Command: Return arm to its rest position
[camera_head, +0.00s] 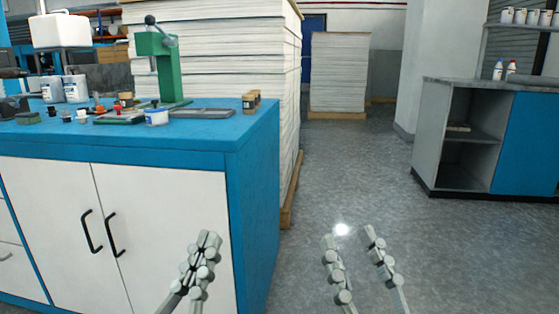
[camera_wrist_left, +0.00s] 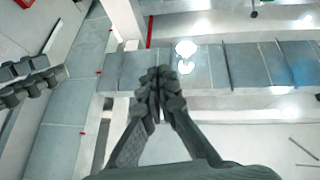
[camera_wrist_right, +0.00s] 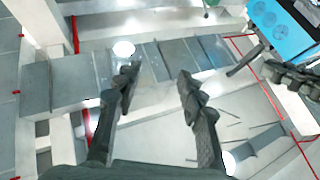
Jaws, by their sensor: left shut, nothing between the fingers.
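My left gripper (camera_head: 208,243) is in front of the blue bench's white cabinet doors in the head view, fingers pointing up. Its fingers are together and empty, as the left wrist view (camera_wrist_left: 158,76) also shows. My right gripper (camera_head: 348,236) is to its right, over the grey floor, fingers pointing up and apart. The right wrist view shows it open with nothing between the fingers (camera_wrist_right: 158,78). Neither gripper appears to touch the bench.
A blue workbench (camera_head: 252,140) stands at the left, with a green press (camera_head: 165,68), bottles and small items on top. Tall stacks of white sheets (camera_head: 225,60) stand behind it. A grey and blue cabinet (camera_head: 500,135) is at the right. The floor (camera_head: 350,170) between is clear.

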